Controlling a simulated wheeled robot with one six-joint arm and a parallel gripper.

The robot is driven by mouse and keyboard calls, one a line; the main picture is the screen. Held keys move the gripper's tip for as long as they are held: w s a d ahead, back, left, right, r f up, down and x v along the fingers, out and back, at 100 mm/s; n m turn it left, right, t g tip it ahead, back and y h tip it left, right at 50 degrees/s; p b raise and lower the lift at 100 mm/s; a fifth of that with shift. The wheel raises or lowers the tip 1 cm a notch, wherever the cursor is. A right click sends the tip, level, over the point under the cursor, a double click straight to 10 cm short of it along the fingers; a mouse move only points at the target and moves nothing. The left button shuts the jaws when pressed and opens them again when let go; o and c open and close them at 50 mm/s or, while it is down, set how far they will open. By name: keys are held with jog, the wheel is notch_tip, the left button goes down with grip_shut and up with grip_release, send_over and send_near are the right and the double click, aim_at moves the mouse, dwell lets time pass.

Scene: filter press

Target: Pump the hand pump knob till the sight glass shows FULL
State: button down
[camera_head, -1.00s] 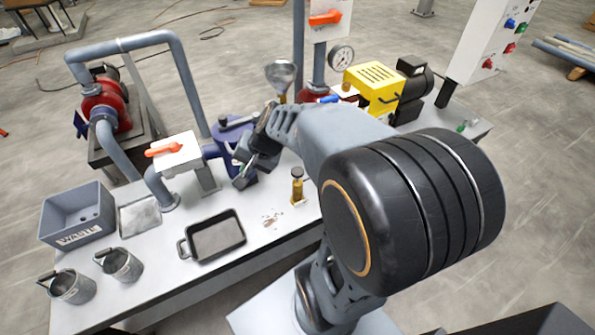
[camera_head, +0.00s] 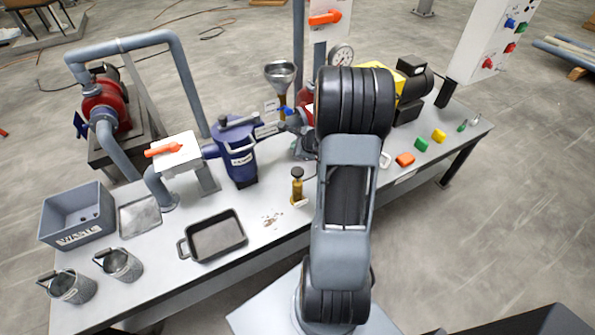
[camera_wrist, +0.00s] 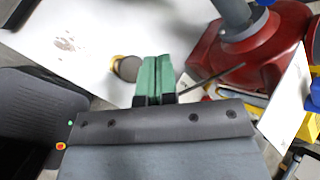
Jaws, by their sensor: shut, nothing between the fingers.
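The hand pump (camera_head: 297,187) is a small brass body with a dark round knob (camera_head: 297,172), upright on the bench. The knob also shows from above in the wrist view (camera_wrist: 127,68), just left of my gripper (camera_wrist: 157,65). The green fingers are shut with nothing between them; I cannot tell the height gap to the knob. In the head view my gripper is mostly hidden behind my arm. I cannot make out a sight glass or any FULL mark for certain.
A blue canister (camera_head: 238,155) stands behind the pump, and a steel funnel (camera_head: 281,72) farther back. A red base (camera_wrist: 250,55) with a grey pipe is right of my gripper. A black tray (camera_head: 215,238) is front left. Coloured blocks (camera_head: 405,160) lie to the right.

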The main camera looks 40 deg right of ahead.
jog(key=b, duration=0.6)
send_over(297, 172)
notch_tip(297, 172, down, 7)
jog(key=shift+w+f, duration=0.1)
jog(key=shift+f, duration=0.1)
jog(key=shift+f+b, duration=0.65)
jog(key=shift+f, duration=0.1)
